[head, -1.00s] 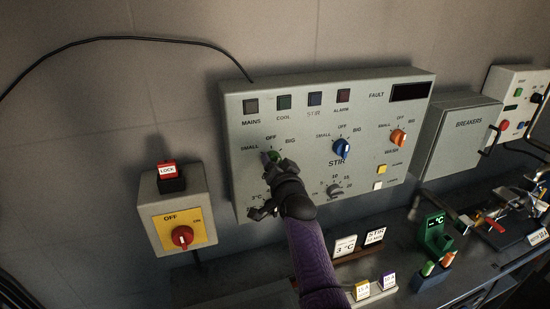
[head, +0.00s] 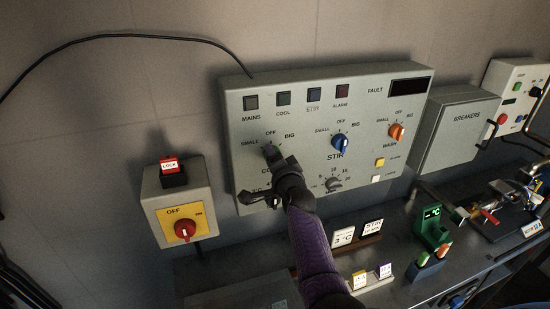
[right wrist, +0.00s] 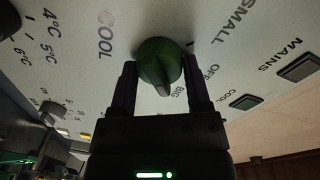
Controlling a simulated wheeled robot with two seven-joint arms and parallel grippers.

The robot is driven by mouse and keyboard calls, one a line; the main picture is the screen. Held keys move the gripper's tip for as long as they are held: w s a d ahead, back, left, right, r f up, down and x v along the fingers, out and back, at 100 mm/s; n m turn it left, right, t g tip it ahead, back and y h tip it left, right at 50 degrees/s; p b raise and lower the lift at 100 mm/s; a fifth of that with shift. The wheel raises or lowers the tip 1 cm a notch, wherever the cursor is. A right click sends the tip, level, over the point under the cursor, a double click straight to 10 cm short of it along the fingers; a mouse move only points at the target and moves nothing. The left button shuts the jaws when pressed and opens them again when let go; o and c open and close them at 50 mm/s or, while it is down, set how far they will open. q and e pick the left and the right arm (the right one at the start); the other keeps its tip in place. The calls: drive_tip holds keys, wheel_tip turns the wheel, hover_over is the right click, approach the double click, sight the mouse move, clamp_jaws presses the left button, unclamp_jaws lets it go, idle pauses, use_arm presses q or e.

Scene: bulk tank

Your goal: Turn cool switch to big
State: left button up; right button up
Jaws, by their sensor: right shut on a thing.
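The green cool switch knob (head: 271,151) is on the left of the grey control panel (head: 240,110), below the SMALL, OFF and BIG marks. My right gripper (head: 275,157) is shut on it and hides part of it in the head view. In the right wrist view the knob (right wrist: 160,63) sits between the two black fingers of the right gripper (right wrist: 161,72). My left gripper is not in view.
The blue stir knob (head: 341,143) and orange wash knob (head: 396,132) are to the right on the panel. A dial (head: 333,184) is below. A red rotary switch (head: 185,229) is at lower left. The bench below holds small signs and a green device (head: 432,225).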

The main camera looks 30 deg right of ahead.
drive_tip(key=o, duration=1.3)
drive_tip(key=p+v, duration=0.2)
drive_tip(key=v, duration=0.8)
drive_tip(key=shift+p, duration=0.3)
